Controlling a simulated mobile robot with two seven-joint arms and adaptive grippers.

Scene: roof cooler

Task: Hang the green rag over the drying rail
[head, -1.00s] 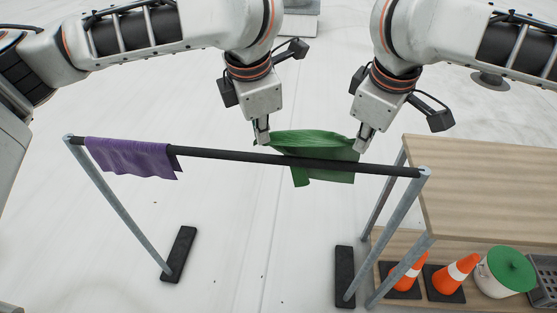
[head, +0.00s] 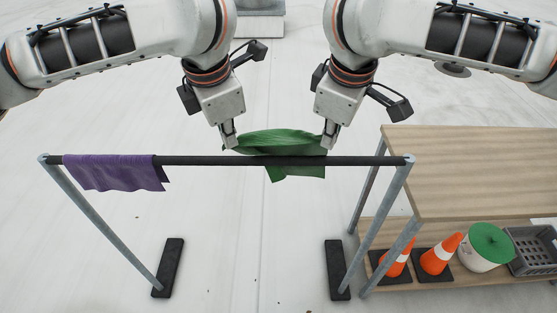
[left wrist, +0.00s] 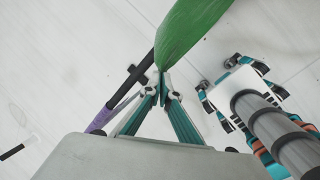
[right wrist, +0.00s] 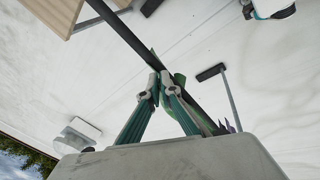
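The green rag (head: 277,141) is stretched between my two grippers, behind and above the black bar of the drying rail (head: 220,160) in the head view. Part of it shows below the bar; whether it lies over or behind the bar is hard to tell. My left gripper (head: 230,146) is shut on the rag's left end; the left wrist view shows the rag (left wrist: 185,30) leaving the closed fingertips (left wrist: 162,76). My right gripper (head: 327,145) is at the rag's right end; in the right wrist view its fingertips (right wrist: 161,80) are together, with green cloth (right wrist: 178,80) beside them.
A purple cloth (head: 115,172) hangs on the rail's left part. A wooden table (head: 470,175) stands at the right, close to the rail's right post. Its lower shelf holds orange cones (head: 440,254), a green-lidded pot (head: 487,247) and a grey crate (head: 535,249).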

